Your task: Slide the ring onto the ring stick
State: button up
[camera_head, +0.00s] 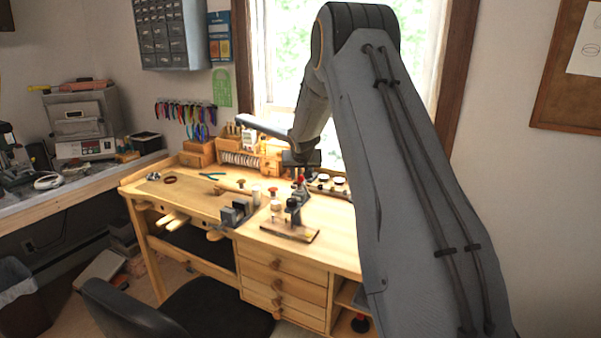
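A small dark reddish-brown ring shape (170,179) lies flat on the left part of the wooden workbench (205,205). It may be the ring, but it is too small to be sure. A light wooden stick (231,188) lies on the bench to its right; I cannot tell whether it is the ring stick. My gripper (300,172) is over the back middle of the bench, far to the right of the ring shape. Its fingers are too small and mixed with the tools behind to show whether they are open or hold anything.
A dark vise (236,213) sits at the bench's front edge. A tool on a wooden base (290,231) stands right of it, below my gripper. Teal-handled pliers (211,176) lie behind. Organizers line the back. A black chair (215,310) is in front. The bench's left part is mostly clear.

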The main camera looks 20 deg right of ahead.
jog(key=shift+b+x, duration=0.85)
jog(key=shift+x, duration=1.05)
jog(key=c, duration=0.7)
jog(key=shift+c, duration=0.2)
jog(key=shift+r, duration=0.15)
jog(key=shift+r+p, duration=0.85)
jog(key=shift+r, duration=0.8)
jog(key=shift+r+p, duration=0.7)
jog(key=shift+r, duration=1.1)
jog(key=shift+r, duration=0.15)
